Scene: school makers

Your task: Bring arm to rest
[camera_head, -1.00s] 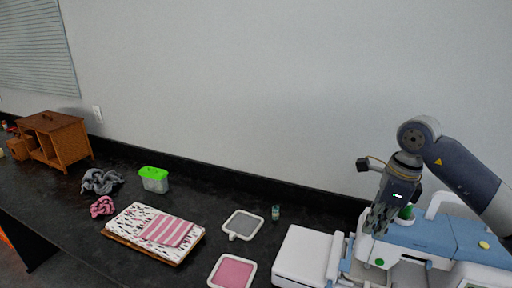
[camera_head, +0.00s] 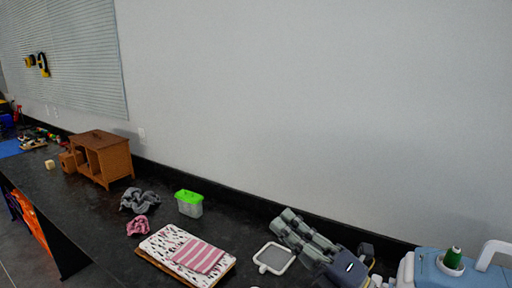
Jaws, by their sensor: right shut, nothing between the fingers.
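My right gripper (camera_head: 285,220) is low at the bottom right of the head view, its grey fingers pointing up and left. It is shut and empty, above the black counter (camera_head: 232,224), just right of a grey square with a white frame (camera_head: 275,257). I cannot tell how high above the counter it is. Most of the right arm is out of the frame. My left gripper is not in view.
A blue and white sewing machine (camera_head: 435,268) with a green spool (camera_head: 453,257) stands right of the gripper. Folded cloths (camera_head: 170,243), a green-lidded box (camera_head: 189,204), scrunchies (camera_head: 140,201) and a wooden cabinet (camera_head: 117,163) lie further left. The wall (camera_head: 300,100) is behind.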

